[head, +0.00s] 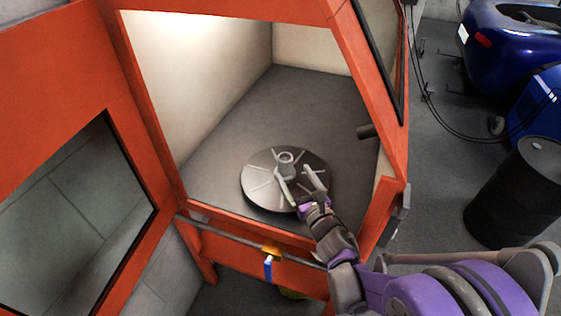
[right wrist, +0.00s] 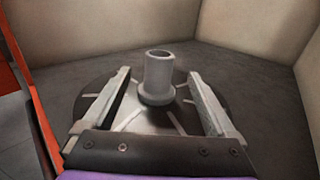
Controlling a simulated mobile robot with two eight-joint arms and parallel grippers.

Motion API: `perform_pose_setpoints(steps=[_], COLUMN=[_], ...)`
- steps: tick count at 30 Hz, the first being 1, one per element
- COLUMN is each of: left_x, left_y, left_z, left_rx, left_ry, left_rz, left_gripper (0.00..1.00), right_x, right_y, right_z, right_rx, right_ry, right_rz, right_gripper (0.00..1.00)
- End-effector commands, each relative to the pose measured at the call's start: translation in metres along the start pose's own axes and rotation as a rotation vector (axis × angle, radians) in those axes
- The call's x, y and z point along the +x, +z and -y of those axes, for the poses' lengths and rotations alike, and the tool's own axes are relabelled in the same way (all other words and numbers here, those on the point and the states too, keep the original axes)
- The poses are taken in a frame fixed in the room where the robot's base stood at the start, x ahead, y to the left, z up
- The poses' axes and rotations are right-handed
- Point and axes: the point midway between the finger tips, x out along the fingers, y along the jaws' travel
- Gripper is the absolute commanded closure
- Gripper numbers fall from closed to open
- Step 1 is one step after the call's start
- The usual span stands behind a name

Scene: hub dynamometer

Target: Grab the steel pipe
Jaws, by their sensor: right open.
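The steel pipe (head: 286,160) is a short grey upright tube with a wider base. It stands at the middle of a dark round disc (head: 258,188) with pale radial lines, inside the orange-framed booth. In the right wrist view the pipe (right wrist: 159,75) stands upright, beyond and between the fingers. My right gripper (head: 300,177) reaches in over the disc's near side, and its fingers are open and empty. In the right wrist view the right gripper (right wrist: 160,85) has one finger on each side of the pipe's line, apart from it. My left gripper is not in view.
The booth's orange frame (head: 150,110) surrounds the opening, with a front rail below and a post at right. An orange door with a dark window (head: 80,220) stands at left. A black barrel (head: 515,195) and blue vehicle (head: 510,45) are outside, right.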

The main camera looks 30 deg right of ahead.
Motion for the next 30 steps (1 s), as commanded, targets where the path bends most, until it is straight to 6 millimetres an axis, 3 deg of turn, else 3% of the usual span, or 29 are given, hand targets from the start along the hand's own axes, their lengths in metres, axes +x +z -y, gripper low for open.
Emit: perform_pose_setpoints(steps=[9,16,24,30], left_x=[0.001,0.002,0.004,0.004], left_y=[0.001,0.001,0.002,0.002], left_z=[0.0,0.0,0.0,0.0], left_rx=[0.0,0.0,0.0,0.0], left_ry=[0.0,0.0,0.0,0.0], left_rz=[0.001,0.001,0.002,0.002], left_gripper=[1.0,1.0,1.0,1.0], right_x=[0.046,0.064,0.102,0.104], right_y=[0.0,0.0,0.001,0.001], right_z=[-0.001,0.0,-0.001,-0.001], right_rx=[0.003,0.004,0.005,0.005], right_ry=[0.001,0.0,0.0,-0.001], right_rz=[0.0,-0.001,-0.001,-0.001], right_gripper=[0.08,0.08,0.08,0.08])
